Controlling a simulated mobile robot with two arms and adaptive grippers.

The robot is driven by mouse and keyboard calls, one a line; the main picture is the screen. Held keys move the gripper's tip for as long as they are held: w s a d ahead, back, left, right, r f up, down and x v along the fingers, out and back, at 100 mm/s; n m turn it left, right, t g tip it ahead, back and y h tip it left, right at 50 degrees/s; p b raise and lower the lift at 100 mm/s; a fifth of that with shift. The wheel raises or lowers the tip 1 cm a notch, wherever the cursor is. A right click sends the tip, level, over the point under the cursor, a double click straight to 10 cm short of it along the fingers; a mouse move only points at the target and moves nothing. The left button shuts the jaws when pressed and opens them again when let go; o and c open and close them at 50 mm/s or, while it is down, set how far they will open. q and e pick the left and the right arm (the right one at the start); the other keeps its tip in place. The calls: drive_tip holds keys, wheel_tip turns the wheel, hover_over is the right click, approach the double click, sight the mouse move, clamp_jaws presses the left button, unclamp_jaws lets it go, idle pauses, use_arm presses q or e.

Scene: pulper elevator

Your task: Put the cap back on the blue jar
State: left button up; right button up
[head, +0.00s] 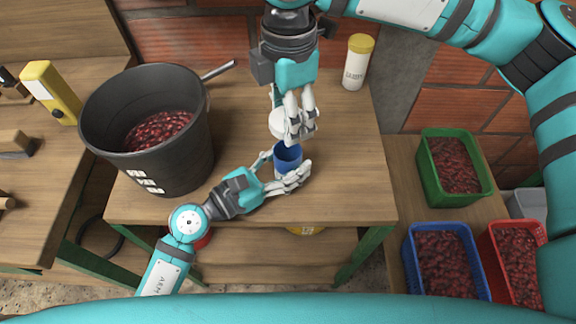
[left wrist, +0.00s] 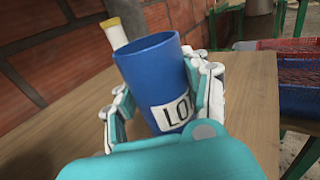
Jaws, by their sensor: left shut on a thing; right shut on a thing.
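The blue jar (head: 288,156) stands open and upright near the front of the wooden table. My left gripper (head: 279,178) is shut around it. In the left wrist view the blue jar (left wrist: 152,72) shows a white label, with my left fingers (left wrist: 165,108) on both sides. The white cap (head: 279,122) is held by my right gripper (head: 294,122), above and slightly behind the jar in the head view. The cap is apart from the jar's rim. My right fingers partly hide the cap. The right gripper does not show in the left wrist view.
A large black bucket (head: 188,163) of red cherries stands left on the table (head: 345,190). A white bottle with a yellow lid (head: 357,62) stands at the back right. Green (head: 434,182), blue (head: 415,262) and red (head: 497,262) crates of cherries stand to the right.

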hover_over(282, 149)
drive_tip(key=s+d, duration=0.1)
drive_tip(key=s, duration=0.1)
drive_tip(key=shift+f, duration=2.55)
drive_tip(key=shift+s+a+f, duration=0.2)
drive_tip(key=shift+a+f, duration=0.05)
drive_tip(key=shift+f, duration=0.2)
drive_tip(key=shift+s+a+f, duration=0.2)
drive_tip(key=shift+a+f, duration=0.05)
drive_tip(key=shift+f, duration=0.15)
drive_tip(key=shift+f, duration=0.55)
